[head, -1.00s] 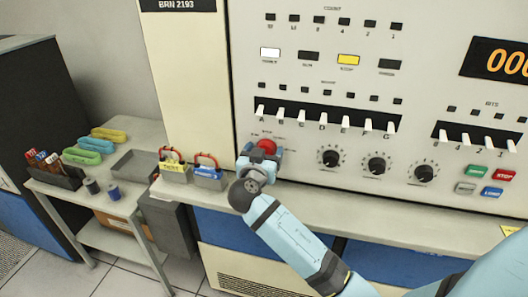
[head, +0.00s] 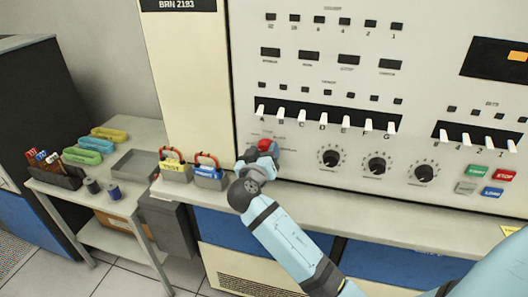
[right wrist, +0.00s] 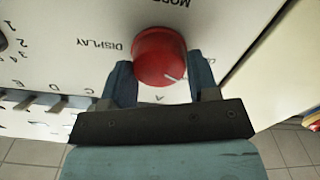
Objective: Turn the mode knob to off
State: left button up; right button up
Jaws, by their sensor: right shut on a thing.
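The red round mode knob (head: 266,145) sits on the cream panel, left of three black dials. My right gripper (head: 260,153) is at the knob and hides part of it. In the right wrist view the knob (right wrist: 157,52) sits between the two fingers of my right gripper (right wrist: 160,82), which is shut on it. A white pointer line on the knob points toward the lower right of that view. The word DISPLAY shows at its left and part of MODE above; the label at the right is partly hidden. My left gripper is not in view.
White toggle switches (head: 325,118) run just above the knob. Black dials (head: 331,156) and coloured buttons (head: 477,171) lie to the right. Padlock-like boxes (head: 209,177) stand on the ledge to the left. A side table (head: 135,135) holds trays and spools.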

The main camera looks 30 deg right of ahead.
pick_arm(q)
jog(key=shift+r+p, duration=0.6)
jog(key=shift+p, duration=0.05)
pick_arm(e)
jog(key=n, duration=0.4)
jog(key=shift+n, duration=0.3)
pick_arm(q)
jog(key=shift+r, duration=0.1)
pick_arm(e)
jog(key=shift+w+a, duration=0.1)
jog(key=o, duration=0.9)
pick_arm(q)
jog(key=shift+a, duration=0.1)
pick_arm(e)
jog(key=shift+f, duration=0.1)
